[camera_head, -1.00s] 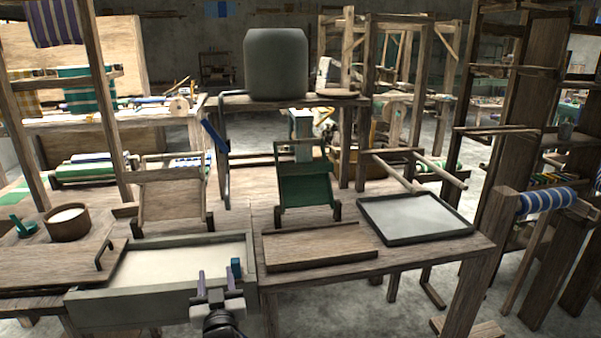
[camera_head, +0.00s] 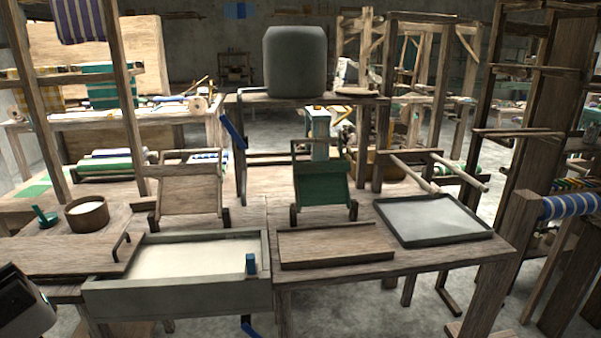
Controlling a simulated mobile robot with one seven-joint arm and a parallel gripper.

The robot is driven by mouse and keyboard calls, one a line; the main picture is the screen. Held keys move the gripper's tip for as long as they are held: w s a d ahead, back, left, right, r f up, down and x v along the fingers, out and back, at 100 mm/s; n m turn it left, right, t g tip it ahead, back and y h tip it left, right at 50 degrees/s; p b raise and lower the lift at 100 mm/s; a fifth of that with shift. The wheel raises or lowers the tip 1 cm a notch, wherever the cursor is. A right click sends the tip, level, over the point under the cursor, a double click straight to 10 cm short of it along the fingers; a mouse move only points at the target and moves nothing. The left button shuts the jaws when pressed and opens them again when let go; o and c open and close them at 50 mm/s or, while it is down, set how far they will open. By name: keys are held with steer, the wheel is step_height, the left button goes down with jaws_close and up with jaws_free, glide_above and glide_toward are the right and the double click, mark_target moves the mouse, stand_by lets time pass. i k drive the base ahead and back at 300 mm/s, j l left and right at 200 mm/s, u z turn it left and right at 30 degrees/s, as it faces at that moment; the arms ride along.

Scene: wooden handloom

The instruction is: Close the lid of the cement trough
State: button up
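The cement trough (camera_head: 180,298) is a grey, shallow box at the front of the table, with pale, smooth contents showing across most of its open top. Its lid (camera_head: 60,257) appears to be the flat wooden board at the left, with a dark upright handle (camera_head: 122,246) near its right edge. The board's right end reaches the trough's left end; the rest of the trough is uncovered. My gripper's fingers are not in view; a dark part, probably of my arm, shows at the lower left edge.
A round container (camera_head: 87,214) with white contents and a green tool (camera_head: 45,216) stand behind the board. A wooden tray (camera_head: 335,245) and a grey-topped tray (camera_head: 432,219) lie right of the trough. Open floor shows at the lower right.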

mark_target(104, 254)
steer(key=u, duration=1.45)
steer(key=i+j+u, duration=0.2)
steer(key=i+u, duration=0.15)
steer(key=i, duration=0.9)
steer(key=i+l+u, duration=0.15)
steer(key=i+u, duration=0.25)
steer(key=i, duration=0.8)
